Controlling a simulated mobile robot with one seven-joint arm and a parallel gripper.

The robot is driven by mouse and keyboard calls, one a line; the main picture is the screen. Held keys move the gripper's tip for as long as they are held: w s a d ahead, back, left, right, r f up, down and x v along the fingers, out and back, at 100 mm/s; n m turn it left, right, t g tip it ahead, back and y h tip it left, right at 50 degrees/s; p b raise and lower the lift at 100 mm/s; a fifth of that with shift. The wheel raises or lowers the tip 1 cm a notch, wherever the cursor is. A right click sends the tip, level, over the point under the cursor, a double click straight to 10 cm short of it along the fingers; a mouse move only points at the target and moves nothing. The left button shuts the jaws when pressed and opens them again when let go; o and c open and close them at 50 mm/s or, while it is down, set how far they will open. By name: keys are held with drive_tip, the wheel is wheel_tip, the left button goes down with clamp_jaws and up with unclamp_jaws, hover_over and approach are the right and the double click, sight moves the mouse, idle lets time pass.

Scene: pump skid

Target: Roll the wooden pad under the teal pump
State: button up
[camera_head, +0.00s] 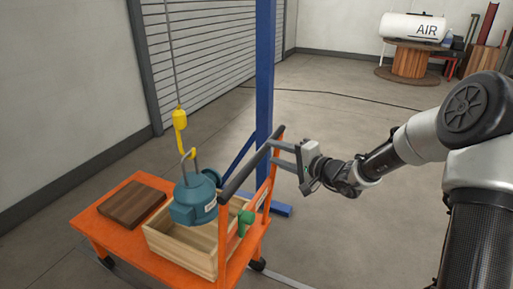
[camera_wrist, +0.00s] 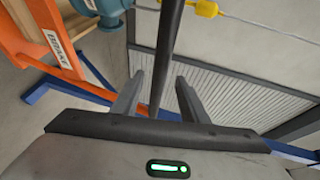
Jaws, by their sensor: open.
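The wooden pad (camera_head: 131,204) lies flat on the left part of the orange cart deck. The teal pump (camera_head: 193,203) hangs from a yellow hook (camera_head: 180,122) over the wooden crate; I cannot tell whether it touches the crate. Part of the pump shows at the top of the wrist view (camera_wrist: 107,8). My gripper (camera_head: 271,155) is open at the cart's black push bar (camera_head: 253,164). In the wrist view the bar (camera_wrist: 167,50) runs between my open fingers (camera_wrist: 159,77), with no clear contact.
The open wooden crate (camera_head: 180,254) sits on the cart (camera_head: 100,222), beside the pad. A green lever (camera_head: 245,220) is on the handle frame, which has a brake label (camera_wrist: 58,48). A blue post (camera_head: 264,70) stands behind the cart. Floor to the right is mostly clear.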

drive_tip(key=x, duration=0.9)
drive_tip(key=shift+w+a, duration=0.2)
drive_tip(key=shift+a, duration=0.1)
drive_tip(key=shift+f, duration=0.1)
drive_tip(key=shift+c, duration=0.4)
drive_tip(key=shift+b, duration=0.3)
clamp_jaws()
